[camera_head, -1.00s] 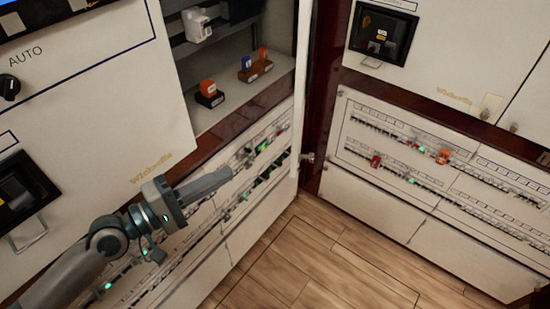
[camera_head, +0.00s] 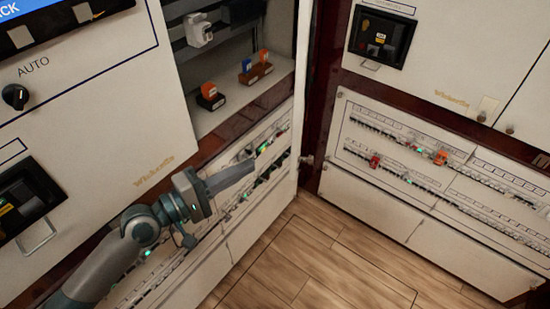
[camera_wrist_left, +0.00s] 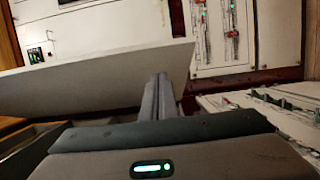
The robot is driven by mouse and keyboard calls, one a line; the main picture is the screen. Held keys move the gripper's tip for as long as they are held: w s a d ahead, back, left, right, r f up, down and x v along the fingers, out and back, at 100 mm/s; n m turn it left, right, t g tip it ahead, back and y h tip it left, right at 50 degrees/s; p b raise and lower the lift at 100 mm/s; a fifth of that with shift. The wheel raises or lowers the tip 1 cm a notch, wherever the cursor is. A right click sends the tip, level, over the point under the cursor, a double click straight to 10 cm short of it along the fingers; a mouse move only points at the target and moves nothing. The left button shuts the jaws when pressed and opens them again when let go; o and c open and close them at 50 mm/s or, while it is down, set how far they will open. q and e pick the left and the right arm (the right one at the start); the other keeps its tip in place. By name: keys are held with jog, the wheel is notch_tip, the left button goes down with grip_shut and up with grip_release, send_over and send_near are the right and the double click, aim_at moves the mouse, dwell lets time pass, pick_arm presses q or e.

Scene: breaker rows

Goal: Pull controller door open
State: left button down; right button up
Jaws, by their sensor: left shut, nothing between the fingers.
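My left gripper (camera_head: 232,176) is shut and empty, pointing right in front of the lower breaker panel. Its fingers also show in the wrist view (camera_wrist_left: 156,97). Above it the cabinet bay (camera_head: 235,110) stands open, its shelf showing. A narrow white panel (camera_head: 304,75), seen almost edge-on, stands at the right of the opening; it may be the controller door standing open. In the wrist view a broad white panel (camera_wrist_left: 95,75), probably the same one, reaches from the left to just beyond the fingertips. I cannot tell whether they touch it. My right gripper is not in view.
The shelf holds orange-topped (camera_head: 209,95) and blue-and-orange (camera_head: 255,68) parts. A white front panel with a black AUTO knob (camera_head: 15,97) is at left. Breaker rows (camera_head: 400,150) line the right wall. The wooden floor (camera_head: 310,255) is clear.

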pick_arm(q)
jog(key=w+d+p, duration=0.2)
jog(key=d+p, duration=0.1)
jog(key=d, duration=0.4)
jog(key=shift+w+d, duration=0.2)
jog(key=shift+d, duration=0.05)
jog(key=shift+d, duration=0.1)
